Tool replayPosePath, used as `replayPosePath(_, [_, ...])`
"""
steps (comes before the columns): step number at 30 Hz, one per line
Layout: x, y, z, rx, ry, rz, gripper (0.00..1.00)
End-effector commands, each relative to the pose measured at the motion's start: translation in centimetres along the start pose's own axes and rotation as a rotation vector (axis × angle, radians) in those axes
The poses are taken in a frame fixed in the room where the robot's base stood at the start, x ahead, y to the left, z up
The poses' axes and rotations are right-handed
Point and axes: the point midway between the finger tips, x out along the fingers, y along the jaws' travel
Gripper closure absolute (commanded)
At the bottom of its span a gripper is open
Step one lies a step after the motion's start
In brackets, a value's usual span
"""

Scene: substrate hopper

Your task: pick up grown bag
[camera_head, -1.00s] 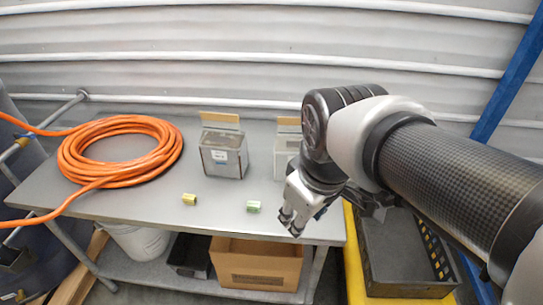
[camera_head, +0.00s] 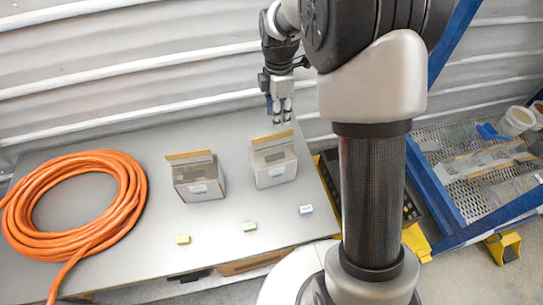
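My gripper (camera_head: 282,108) points down near the back wall, above and behind the right-hand grey box. Its two fingers show a narrow gap with nothing seen between them. No bag is clearly identified on the table. Clear, flat, bag-like items (camera_head: 497,157) lie on the mesh rack at the right; I cannot tell whether one is the grown bag. Two grey boxes with raised tan flaps stand on the table: a left box (camera_head: 201,183) and a right box (camera_head: 276,167).
On the grey table (camera_head: 120,270), an orange hose coil (camera_head: 125,215) lies left. Yellow (camera_head: 183,239), green (camera_head: 249,226) and blue-white (camera_head: 306,210) blocks lie near the front edge. The mesh rack (camera_head: 455,170) has a blue frame and a white bucket (camera_head: 515,121). My arm covers the middle right.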

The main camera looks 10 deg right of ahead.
Motion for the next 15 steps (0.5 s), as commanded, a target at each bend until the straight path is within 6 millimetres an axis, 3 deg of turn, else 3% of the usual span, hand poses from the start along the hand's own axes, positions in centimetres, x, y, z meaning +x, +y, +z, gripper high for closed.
replayPosePath(7, [5.3, -0.1, -0.1, 0.001, 0.0, -0.004, 0.65])
replayPosePath(15, [7.6, 0.0, -0.2, 0.001, 0.0, 0.0, 0.65])
